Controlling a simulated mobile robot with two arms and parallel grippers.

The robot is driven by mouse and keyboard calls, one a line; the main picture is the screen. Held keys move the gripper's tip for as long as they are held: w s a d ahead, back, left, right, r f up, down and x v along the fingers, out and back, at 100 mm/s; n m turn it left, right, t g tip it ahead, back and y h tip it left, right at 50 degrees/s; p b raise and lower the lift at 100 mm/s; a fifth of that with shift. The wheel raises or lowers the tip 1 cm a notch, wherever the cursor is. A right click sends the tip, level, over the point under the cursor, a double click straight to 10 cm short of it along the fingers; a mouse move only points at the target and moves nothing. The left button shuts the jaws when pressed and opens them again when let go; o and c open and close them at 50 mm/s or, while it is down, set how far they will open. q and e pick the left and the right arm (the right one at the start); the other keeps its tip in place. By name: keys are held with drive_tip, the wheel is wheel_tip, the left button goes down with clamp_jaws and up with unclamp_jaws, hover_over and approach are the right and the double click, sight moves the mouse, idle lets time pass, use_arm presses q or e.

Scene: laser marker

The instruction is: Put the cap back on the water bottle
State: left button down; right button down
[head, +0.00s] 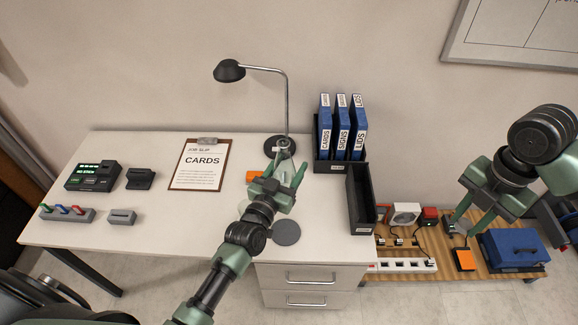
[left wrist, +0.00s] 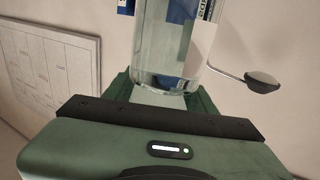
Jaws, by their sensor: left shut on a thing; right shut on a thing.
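My left gripper (head: 286,163) reaches over the desk from the front, in front of the lamp base. In the left wrist view it is shut on the clear water bottle (left wrist: 165,50), with a green finger on each side. In the head view the bottle is hard to make out among the fingers. My right gripper (head: 458,216) is beyond the desk's right edge, above the low wooden bench, with its fingers pointing down. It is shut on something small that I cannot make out. I cannot identify the cap in either view.
The desk (head: 150,215) bears a clipboard (head: 183,181), a lamp (head: 230,71), a black machine (head: 91,176) and a dark grey disc (head: 286,232). Blue binders (head: 342,135) and an empty black bin (head: 361,203) stand at its right.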

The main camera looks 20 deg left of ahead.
use_arm(q)
drive_tip(key=shift+r, duration=0.1)
drive_tip(key=c, duration=1.3)
unclamp_jaws()
clamp_jaws()
